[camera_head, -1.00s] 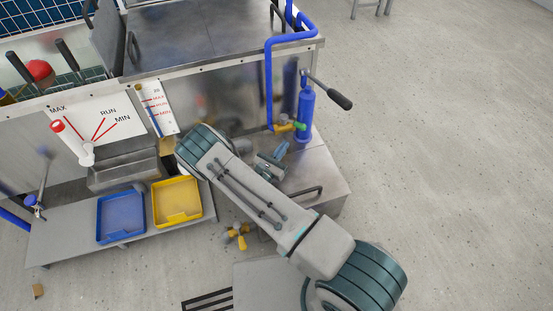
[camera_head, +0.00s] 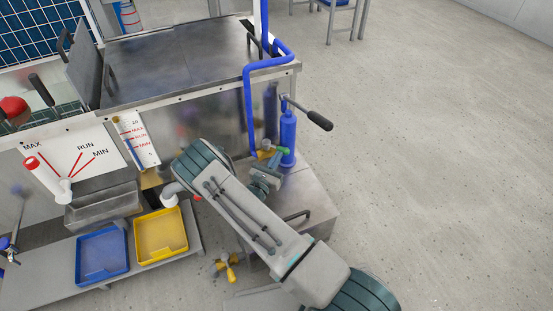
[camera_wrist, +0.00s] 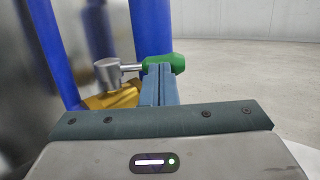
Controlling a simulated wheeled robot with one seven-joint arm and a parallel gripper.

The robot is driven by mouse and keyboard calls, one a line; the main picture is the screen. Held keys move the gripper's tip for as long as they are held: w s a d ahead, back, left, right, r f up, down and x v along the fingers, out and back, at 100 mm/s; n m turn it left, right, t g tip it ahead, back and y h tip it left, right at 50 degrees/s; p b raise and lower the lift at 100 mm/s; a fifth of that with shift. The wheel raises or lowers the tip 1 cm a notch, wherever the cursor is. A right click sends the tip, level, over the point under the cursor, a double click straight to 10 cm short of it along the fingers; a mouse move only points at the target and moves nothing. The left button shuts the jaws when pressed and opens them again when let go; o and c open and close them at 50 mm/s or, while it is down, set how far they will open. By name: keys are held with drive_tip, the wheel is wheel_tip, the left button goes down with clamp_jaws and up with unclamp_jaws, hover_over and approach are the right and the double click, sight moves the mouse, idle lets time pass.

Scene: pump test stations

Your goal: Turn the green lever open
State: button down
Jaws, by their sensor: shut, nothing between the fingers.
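The green lever (camera_head: 284,150) sits on a brass-yellow valve (camera_head: 266,153) at the foot of the blue pump cylinder (camera_head: 288,130). In the wrist view, the green lever handle (camera_wrist: 166,63) lies sideways, joined by a metal stem to a round metal hub (camera_wrist: 108,73) on the yellow valve (camera_wrist: 108,98). My gripper (camera_head: 276,160) is shut and empty, its fingertips right at the lever. In the wrist view, the shut fingers (camera_wrist: 160,72) stand in front of the handle and hide part of it. I cannot tell whether they touch it.
Blue pipes (camera_wrist: 47,45) rise close beside and behind the lever. A black-gripped pump handle (camera_head: 319,120) sticks out right above it. A blue tray (camera_head: 103,255), a yellow tray (camera_head: 161,235) and a red-tipped lever (camera_head: 45,178) are left. Floor at right is clear.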

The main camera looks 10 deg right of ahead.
sight(286, 151)
drive_tip(key=shift+w+d+n+t+y+p, duration=0.5)
drive_tip(key=shift+d+y+p, duration=0.15)
drive_tip(key=shift+y+p, duration=0.15)
drive_tip(key=shift+w+d+n+t+y+p, duration=0.45)
drive_tip(key=shift+d+y+p, duration=0.2)
drive_tip(key=shift+p, duration=0.2)
drive_tip(key=shift+w+d+n+t+y+p, duration=0.45)
drive_tip(key=shift+d+t+y+p, duration=0.15)
drive_tip(key=shift+y+p, duration=0.2)
drive_tip(key=shift+d, duration=0.1)
